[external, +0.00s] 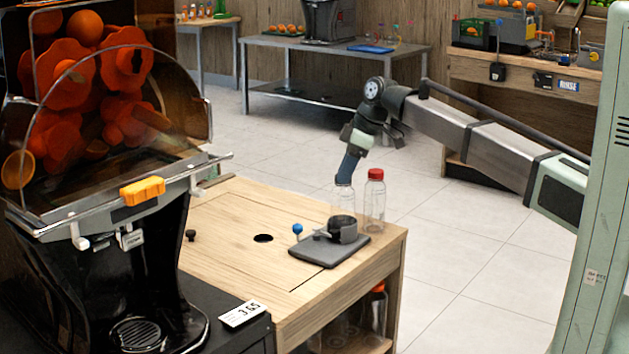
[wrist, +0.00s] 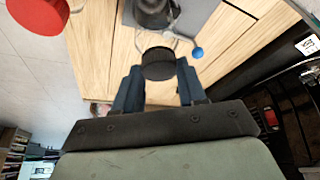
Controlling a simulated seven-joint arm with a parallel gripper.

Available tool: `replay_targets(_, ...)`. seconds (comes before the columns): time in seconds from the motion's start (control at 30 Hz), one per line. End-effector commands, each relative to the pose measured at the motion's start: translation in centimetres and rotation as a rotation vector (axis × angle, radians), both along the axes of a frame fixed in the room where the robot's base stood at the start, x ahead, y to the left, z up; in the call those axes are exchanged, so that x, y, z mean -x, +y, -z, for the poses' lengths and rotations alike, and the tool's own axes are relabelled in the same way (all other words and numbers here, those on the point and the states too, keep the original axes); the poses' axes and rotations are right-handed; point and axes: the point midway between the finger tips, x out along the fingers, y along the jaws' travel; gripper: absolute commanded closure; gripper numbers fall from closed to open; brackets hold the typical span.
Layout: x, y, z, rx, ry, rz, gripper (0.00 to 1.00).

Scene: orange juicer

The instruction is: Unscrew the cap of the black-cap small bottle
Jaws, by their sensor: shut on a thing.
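The black-cap small bottle (external: 342,201) is clear and stands upright, its lower part in a dark round holder (external: 343,230) on a grey base plate (external: 318,253). Its black cap (wrist: 159,64) shows in the wrist view between my two blue fingers. My gripper (external: 345,181) points down onto the bottle's top and is shut on the cap; the wrist view shows my gripper (wrist: 158,72) with a finger on either side. In the external view the fingers hide the cap. I cannot tell how far it is turned.
A red-cap bottle (external: 375,203) stands close to the right of the held bottle; its red cap (wrist: 38,14) shows at the wrist view's upper left. A blue knob (external: 298,229) rises from the base plate. The wooden table (external: 230,215) is mostly clear toward the juicer (external: 90,240).

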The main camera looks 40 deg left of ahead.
Motion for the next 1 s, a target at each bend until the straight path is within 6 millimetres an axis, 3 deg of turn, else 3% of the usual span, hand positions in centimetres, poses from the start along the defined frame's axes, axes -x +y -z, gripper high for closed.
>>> replay_targets(0.3,0.20,0.08,-0.01,0.001,0.006,-0.272,0.96)
replay_targets(0.77,0.20,0.07,-0.01,0.002,0.005,-0.335,0.96)
replay_targets(1.0,0.14,0.22,-0.04,0.000,0.006,-0.581,0.96)
